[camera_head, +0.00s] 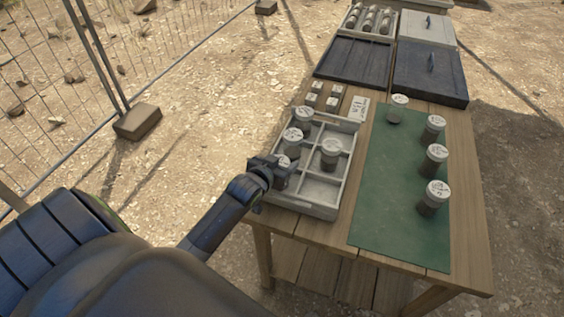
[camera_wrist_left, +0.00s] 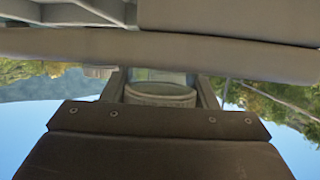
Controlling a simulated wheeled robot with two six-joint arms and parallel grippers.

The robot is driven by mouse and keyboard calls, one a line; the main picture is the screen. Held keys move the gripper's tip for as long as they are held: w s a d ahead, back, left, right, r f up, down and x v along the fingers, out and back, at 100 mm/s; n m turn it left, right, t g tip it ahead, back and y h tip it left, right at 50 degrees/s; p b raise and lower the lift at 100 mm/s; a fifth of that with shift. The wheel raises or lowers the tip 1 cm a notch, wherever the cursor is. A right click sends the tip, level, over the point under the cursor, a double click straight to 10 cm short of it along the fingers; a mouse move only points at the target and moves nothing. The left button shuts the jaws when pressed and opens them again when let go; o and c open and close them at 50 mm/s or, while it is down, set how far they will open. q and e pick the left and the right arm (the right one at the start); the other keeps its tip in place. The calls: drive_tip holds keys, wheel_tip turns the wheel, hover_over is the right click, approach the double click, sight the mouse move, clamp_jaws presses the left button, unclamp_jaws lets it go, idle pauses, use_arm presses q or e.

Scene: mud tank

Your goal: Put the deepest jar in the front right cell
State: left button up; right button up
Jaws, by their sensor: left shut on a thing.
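The grey divided tray (camera_head: 311,209) stands on the wooden table. White-lidded jars stand in its back left (camera_head: 303,114), middle left (camera_head: 292,136) and middle right (camera_head: 331,148) cells. Its front right cell (camera_head: 320,190) looks empty. My left gripper (camera_head: 272,168) is shut on a white-lidded jar (camera_head: 283,162) at the tray's left side, near the front left cell; I cannot tell whether the jar touches the floor there. The left wrist view shows a jar (camera_wrist_left: 160,92) between the fingers. Several jars, one at the front (camera_head: 433,195), stand on the green mat (camera_head: 390,215). My right gripper is out of view.
Small labelled blocks (camera_head: 316,87) and a written card (camera_head: 358,108) lie behind the tray. Dark flat panels (camera_head: 352,62) and a rack of jars (camera_head: 368,18) are farther back. The mat's front left part is clear. A wire fence (camera_head: 60,70) stands left.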

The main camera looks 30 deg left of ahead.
use_arm(q)
drive_tip(key=o, duration=0.7)
drive_tip(key=shift+f, duration=0.1)
drive_tip(key=o, duration=0.5)
drive_tip(key=shift+c, duration=0.2)
drive_tip(key=shift+r, duration=0.25)
drive_tip(key=v, duration=1.2)
drive_tip(key=shift+s+f, duration=0.1)
drive_tip(key=shift+f, duration=0.05)
